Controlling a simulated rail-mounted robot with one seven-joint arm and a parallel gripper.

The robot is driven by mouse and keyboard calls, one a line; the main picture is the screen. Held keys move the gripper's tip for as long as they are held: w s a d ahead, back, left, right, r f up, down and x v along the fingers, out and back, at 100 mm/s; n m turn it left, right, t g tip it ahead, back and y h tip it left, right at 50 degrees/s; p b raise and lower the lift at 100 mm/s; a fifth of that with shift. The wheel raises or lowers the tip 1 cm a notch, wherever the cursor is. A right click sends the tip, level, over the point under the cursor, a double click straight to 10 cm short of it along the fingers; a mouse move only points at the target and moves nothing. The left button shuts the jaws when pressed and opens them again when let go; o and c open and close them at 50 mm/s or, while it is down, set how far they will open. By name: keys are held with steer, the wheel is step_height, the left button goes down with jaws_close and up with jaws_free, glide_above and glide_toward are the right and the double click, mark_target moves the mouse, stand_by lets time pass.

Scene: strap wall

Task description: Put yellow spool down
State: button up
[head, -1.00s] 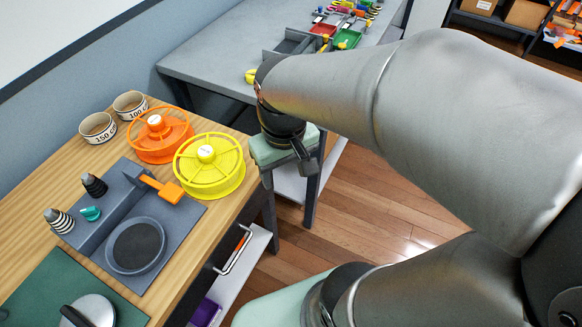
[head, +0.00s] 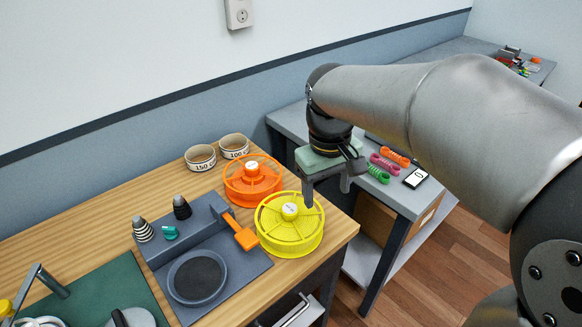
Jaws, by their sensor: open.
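The yellow spool (head: 291,226) lies flat on the wooden bench top, near its right end, in the head view. It has a spoked yellow top and a pale round hub. My gripper (head: 328,197) is just behind and to the right of the spool, with its fingers pointing down and apart. One finger appears close to the spool's back rim; whether it touches cannot be told. The gripper is open and holds nothing.
An orange spool (head: 252,181) sits directly behind the yellow one. A grey fixture (head: 200,262) with an orange paddle (head: 242,234) is to the left. Two labelled rings (head: 200,158) stand at the back. A grey table (head: 405,200) with coloured straps lies to the right.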

steer(key=w+a+r+n, duration=0.3)
steer(key=w+a+r, duration=0.1)
steer(key=w+a, duration=0.35)
glide_above(289, 208)
steer(key=shift+y, duration=0.3)
steer(key=f, duration=1.2)
steer(key=shift+d+f, duration=0.15)
steer(key=shift+d, duration=0.1)
steer(key=shift+a+f+p, duration=0.2)
steer(key=shift+f+p, duration=0.1)
steer(key=shift+f, duration=2.35)
steer(key=shift+r, duration=0.1)
jaws_close()
